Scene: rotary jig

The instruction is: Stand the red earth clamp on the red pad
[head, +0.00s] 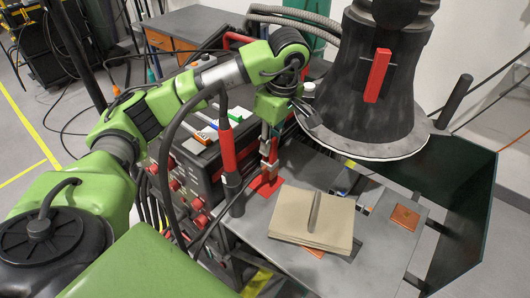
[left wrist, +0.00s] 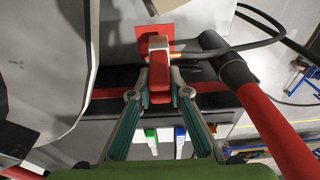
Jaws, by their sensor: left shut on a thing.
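The red earth clamp (head: 270,158) is upright between the fingers of my left gripper (head: 268,138). In the left wrist view the red clamp (left wrist: 159,76) sits between the teal fingertips of my left gripper (left wrist: 160,93), which is shut on it. The red pad (head: 265,185) lies at the table's left edge, directly below the clamp. The red pad also shows in the left wrist view (left wrist: 150,32), partly covered by the clamp's lower end. I cannot tell whether the clamp touches it. My right gripper is not in view.
A red-and-black torch (head: 228,150) stands close left of the clamp, with cables around it. A beige block (head: 312,218) lies right of the pad. A large dark bell-shaped body (head: 360,105) looms behind. A copper plate (head: 404,217) lies at the table's right.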

